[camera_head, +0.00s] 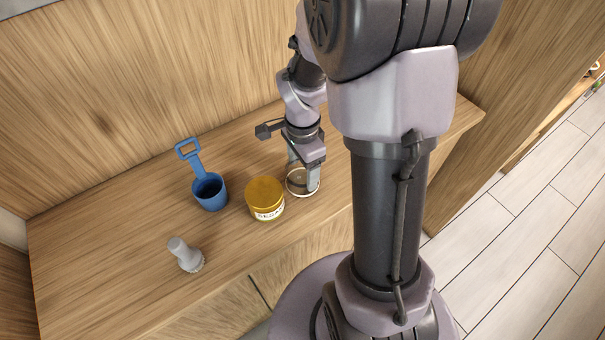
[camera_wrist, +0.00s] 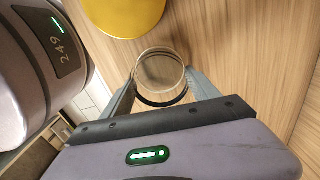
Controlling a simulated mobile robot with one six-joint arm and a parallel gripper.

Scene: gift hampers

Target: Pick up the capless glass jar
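The capless glass jar (camera_head: 298,187) is clear and open-topped, at the counter's front edge, right of the yellow-lidded jar. It also shows in the wrist view (camera_wrist: 160,72), with a dark ring on its side nearest me. My gripper (camera_head: 304,170) reaches down to it, with one finger on each side. In the wrist view the fingers (camera_wrist: 161,84) lie close against both sides of the jar. I cannot tell whether they press on it or leave a small gap. The jar looks upright, and its lower part is partly hidden by a finger in the head view.
A jar with a yellow lid and a label (camera_head: 265,198) stands close to the left of the glass jar. The wooden counter (camera_head: 110,235) is otherwise clear.

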